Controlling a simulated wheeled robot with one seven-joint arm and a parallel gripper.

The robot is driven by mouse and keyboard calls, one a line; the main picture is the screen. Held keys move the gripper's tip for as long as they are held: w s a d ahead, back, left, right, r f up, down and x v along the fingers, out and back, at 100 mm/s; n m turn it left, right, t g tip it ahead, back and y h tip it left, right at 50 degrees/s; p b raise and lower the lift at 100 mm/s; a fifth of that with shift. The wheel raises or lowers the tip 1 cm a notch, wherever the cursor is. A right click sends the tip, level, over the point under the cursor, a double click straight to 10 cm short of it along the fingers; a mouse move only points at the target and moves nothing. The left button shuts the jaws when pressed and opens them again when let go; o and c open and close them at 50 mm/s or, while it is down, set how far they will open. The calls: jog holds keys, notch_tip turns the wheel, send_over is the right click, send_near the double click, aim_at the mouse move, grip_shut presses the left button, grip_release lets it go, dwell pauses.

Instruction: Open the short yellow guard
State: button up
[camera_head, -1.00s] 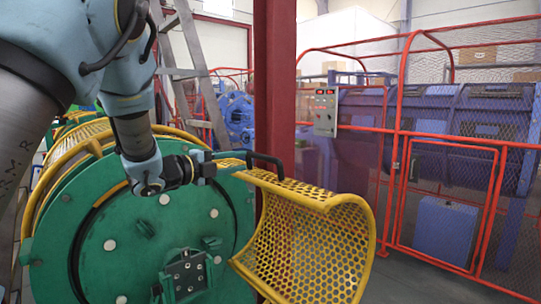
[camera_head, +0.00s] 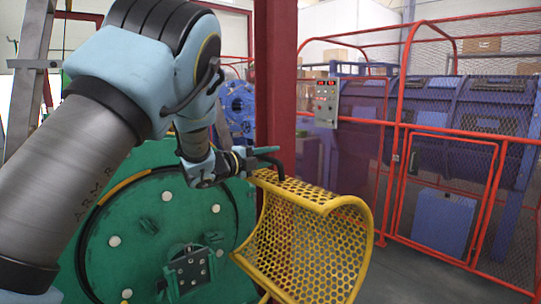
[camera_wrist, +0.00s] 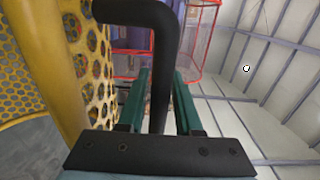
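The short yellow guard (camera_head: 318,245) is a curved perforated sheet. It stands out to the right of the large green disc (camera_head: 150,225), with its hollow side showing. Its black bent handle (camera_head: 268,153) is at its upper left edge. My gripper (camera_head: 245,158) is at this handle. The guard's yellow edge and mesh (camera_wrist: 60,65) show left of the fingers. The exact contact is hard to see.
A red post (camera_head: 275,80) stands just behind the guard. A red mesh fence (camera_head: 440,150) with a control box (camera_head: 326,103) encloses a purple machine (camera_head: 460,115) at the right. Grey floor (camera_head: 410,275) is clear between guard and fence.

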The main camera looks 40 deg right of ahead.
jog(key=shift+c, duration=0.3)
grip_shut()
dwell(1.1)
